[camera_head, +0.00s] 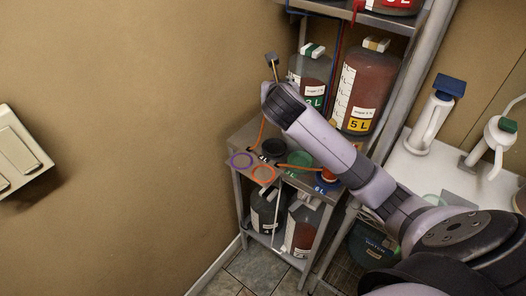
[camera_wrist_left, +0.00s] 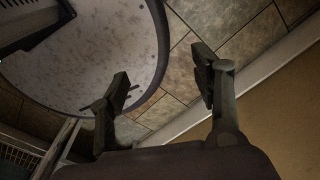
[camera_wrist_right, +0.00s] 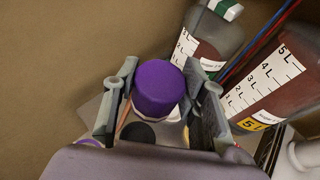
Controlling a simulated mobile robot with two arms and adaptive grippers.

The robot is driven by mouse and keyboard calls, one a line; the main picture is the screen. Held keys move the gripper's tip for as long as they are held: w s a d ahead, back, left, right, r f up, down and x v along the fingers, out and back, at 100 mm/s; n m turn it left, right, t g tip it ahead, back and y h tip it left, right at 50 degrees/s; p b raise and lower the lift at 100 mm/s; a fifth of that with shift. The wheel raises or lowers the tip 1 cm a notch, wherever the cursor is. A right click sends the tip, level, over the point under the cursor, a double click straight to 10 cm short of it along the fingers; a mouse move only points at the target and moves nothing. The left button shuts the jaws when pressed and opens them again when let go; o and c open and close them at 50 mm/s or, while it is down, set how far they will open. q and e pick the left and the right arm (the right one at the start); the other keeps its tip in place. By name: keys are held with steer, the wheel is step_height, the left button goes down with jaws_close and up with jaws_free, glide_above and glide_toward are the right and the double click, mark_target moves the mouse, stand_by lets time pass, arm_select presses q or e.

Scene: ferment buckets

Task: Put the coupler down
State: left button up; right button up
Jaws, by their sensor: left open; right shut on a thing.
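In the right wrist view my right gripper (camera_wrist_right: 160,72) is shut on a coupler with a purple cylindrical top (camera_wrist_right: 157,88) and a pale band below it. The coupler's lower end is hidden. In the head view my right arm reaches above the small metal table (camera_head: 243,136), and its wrist hides the gripper and coupler. Purple (camera_head: 241,159) and orange (camera_head: 263,173) rings and a black round spot (camera_head: 272,147) lie on the tabletop. My left gripper (camera_wrist_left: 160,72) is open and empty over the tiled floor.
Large vessels marked 3 L (camera_head: 312,72) and 5 L (camera_head: 362,90) stand on the rack behind the table. Orange tubing (camera_head: 262,130) hangs by the table. Dark jugs (camera_head: 268,208) stand on the table's lower shelf. A wall borders the left side.

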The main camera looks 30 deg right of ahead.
steer(key=f, duration=1.5)
steer(key=shift+w+f+p, duration=0.2)
steer(key=shift+f+p, duration=0.15)
steer(key=shift+p, duration=0.05)
step_height(320, 180, down, 4)
steer(key=shift+r, duration=0.25)
steer(key=shift+f, duration=0.15)
arm_select(q)
steer(key=shift+t, duration=0.4)
steer(key=w, duration=0.4)
steer(key=shift+w+r, duration=0.35)
steer(key=shift+r, duration=0.05)
arm_select(e)
steer(key=shift+f, duration=0.15)
steer(key=o, duration=1)
arm_select(q)
steer(key=shift+s, duration=0.35)
arm_select(e)
steer(key=o, duration=0.4)
